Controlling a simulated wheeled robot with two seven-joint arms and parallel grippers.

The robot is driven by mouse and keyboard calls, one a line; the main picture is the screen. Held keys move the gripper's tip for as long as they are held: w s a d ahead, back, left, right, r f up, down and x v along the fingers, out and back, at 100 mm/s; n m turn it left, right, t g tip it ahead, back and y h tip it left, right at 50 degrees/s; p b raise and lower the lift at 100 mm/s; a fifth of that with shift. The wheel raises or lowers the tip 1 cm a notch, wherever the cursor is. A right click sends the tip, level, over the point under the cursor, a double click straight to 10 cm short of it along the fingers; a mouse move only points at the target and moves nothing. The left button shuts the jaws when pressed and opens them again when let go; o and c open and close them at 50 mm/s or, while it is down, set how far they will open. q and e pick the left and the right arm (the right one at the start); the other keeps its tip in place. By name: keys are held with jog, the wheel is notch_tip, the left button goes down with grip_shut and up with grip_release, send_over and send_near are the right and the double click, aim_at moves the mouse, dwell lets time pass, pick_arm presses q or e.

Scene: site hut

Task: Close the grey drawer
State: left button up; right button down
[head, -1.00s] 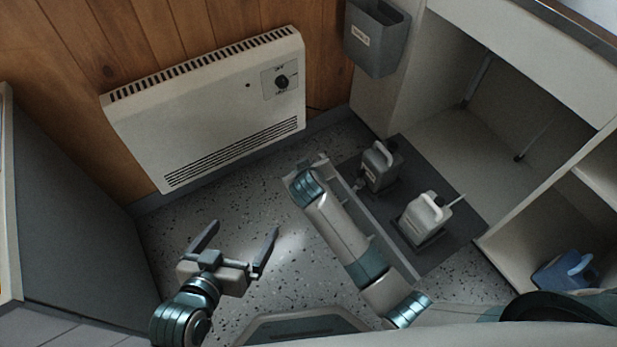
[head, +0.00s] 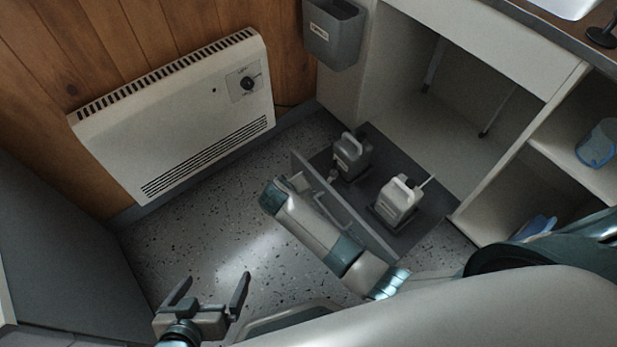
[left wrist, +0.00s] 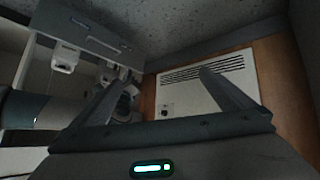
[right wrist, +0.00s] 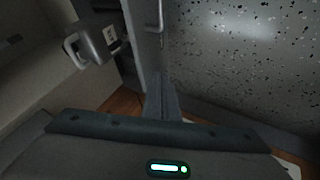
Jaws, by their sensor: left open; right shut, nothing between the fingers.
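The grey drawer (head: 375,232) is pulled out at floor level from under the white cabinet. It holds a grey canister (head: 352,157) and a white canister (head: 397,198). Its front panel with a bar handle shows in the left wrist view (left wrist: 95,38), and edge-on in the right wrist view (right wrist: 146,45). My right arm crosses in front of the drawer in the head view, its gripper hidden there. In the right wrist view my right gripper (right wrist: 161,90) is shut and empty beside the front panel; contact cannot be told. My left gripper (head: 212,285) is open and empty above the floor, away from the drawer.
A white heater (head: 180,115) hangs on the wooden wall. A grey bin (head: 333,35) is fixed to the cabinet side above the drawer. Open shelves (head: 570,140) with blue items stand at the right. Speckled floor (head: 200,230) lies clear between heater and drawer.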

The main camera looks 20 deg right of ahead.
pick_arm(q)
jog(key=w+d+r+t+h+b, duration=0.1)
jog(key=w+d+r+t, duration=0.1)
jog(key=r, duration=0.3)
jog(key=w+d+r+t+h+b, duration=0.1)
jog(key=w+r+t+b, duration=0.1)
jog(key=r+t, duration=0.3)
jog(key=shift+w+d+r+m, duration=0.3)
jog(key=shift+w+d, duration=0.1)
jog(key=shift+w, duration=0.1)
pick_arm(e)
send_near(311, 176)
jog(key=shift+x, duration=2.05)
